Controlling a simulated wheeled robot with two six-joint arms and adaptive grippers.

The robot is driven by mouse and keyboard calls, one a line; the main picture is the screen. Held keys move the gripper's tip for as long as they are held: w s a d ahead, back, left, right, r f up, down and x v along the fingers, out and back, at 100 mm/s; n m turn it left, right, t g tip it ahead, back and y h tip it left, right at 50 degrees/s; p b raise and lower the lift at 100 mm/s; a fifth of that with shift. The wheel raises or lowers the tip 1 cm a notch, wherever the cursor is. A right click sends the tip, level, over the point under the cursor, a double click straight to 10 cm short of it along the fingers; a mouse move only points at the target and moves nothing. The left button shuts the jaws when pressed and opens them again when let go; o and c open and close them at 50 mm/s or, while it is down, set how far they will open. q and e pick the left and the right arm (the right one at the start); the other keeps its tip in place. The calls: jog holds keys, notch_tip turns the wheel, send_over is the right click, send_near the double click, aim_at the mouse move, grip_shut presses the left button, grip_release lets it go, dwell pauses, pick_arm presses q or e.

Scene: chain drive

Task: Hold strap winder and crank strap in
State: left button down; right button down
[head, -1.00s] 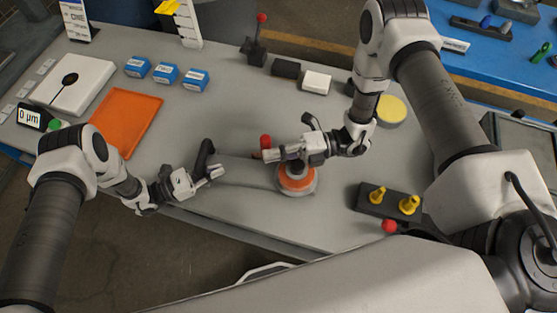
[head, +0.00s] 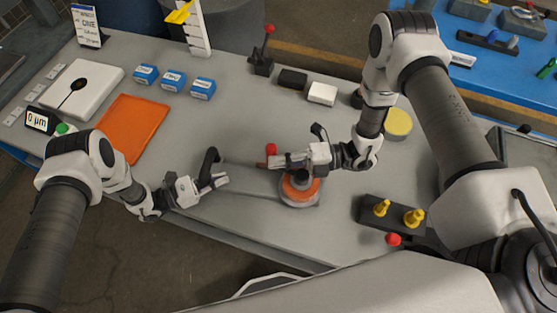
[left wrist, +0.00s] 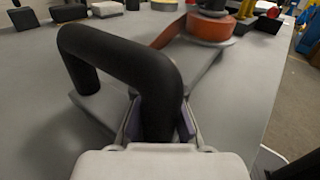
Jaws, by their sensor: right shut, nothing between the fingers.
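The strap winder has a grey base plate (head: 243,178), an upright black handle (head: 209,160) at its left end and a reel of orange strap (head: 301,188) at its right end. My left gripper (head: 219,182) is at the handle. In the left wrist view, the black handle (left wrist: 160,85) passes down between its fingers, which are closed on it. A red knob (head: 271,150) shows beside the reel. My right gripper (head: 278,163) is shut and empty, over the reel's left side near the knob. It hides part of the reel and crank.
An orange tray (head: 131,128) and several blue boxes (head: 173,81) lie to the left. A black block with yellow pegs (head: 398,213) stands right of the reel. A yellow disc (head: 397,123), a white block (head: 322,93) and a red-knobbed lever (head: 264,55) are behind.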

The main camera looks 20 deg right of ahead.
jog(key=shift+w+t, duration=0.1)
jog(key=shift+t, duration=0.2)
jog(key=shift+w+d+m+t+h, duration=0.25)
jog(key=shift+m+t, duration=0.3)
jog(key=shift+t, duration=0.15)
jog(key=shift+w+d+m+t+h, duration=0.15)
jog(key=shift+w+m+t, duration=0.1)
jog(key=shift+m+t, duration=0.4)
jog(key=w+d, duration=0.2)
jog(key=d, duration=0.3)
jog(key=shift+w+d, duration=0.25)
jog(key=shift+d, duration=0.15)
dwell(0.5)
